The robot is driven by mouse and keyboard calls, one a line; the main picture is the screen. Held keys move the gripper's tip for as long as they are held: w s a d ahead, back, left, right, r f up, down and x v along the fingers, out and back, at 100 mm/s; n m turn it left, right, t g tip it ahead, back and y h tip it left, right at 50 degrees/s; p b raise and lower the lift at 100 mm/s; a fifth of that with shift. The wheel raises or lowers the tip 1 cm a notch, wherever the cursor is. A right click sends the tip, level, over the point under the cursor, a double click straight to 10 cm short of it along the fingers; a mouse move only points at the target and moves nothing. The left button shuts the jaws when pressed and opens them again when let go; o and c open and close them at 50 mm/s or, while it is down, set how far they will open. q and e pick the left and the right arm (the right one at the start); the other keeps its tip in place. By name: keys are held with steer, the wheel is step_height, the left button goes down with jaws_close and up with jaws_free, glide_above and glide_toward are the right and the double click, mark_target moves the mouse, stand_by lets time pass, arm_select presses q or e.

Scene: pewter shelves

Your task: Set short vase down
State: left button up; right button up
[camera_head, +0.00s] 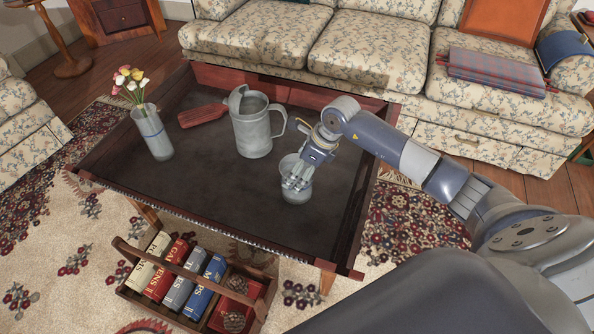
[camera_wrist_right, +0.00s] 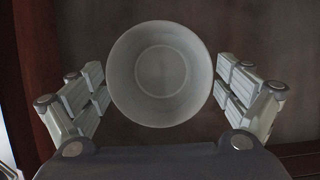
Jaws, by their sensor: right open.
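The short vase (camera_head: 297,190) is a pale grey, round vessel standing upright on the dark top of the wooden table (camera_head: 215,206), near its right side. In the right wrist view I look down into the empty short vase (camera_wrist_right: 160,74). My right gripper (camera_head: 296,181) is at the vase, with its fingers around the upper part. In the right wrist view the right gripper (camera_wrist_right: 160,95) is open, one finger on each side of the vase, with a gap visible on both sides. My left gripper is not in view.
A grey metal pitcher (camera_head: 257,130) stands just left of my right gripper. A tall vase with flowers (camera_head: 154,134) and a red paddle-like object (camera_head: 202,115) are farther left. A wooden carrier of books (camera_head: 134,287) sits below the table's front. A floral sofa (camera_head: 357,55) stands behind.

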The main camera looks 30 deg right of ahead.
arm_select(q)
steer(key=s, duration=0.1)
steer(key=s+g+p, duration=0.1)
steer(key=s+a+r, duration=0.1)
steer(key=shift+p, duration=0.35)
arm_select(e)
steer(key=v, duration=1)
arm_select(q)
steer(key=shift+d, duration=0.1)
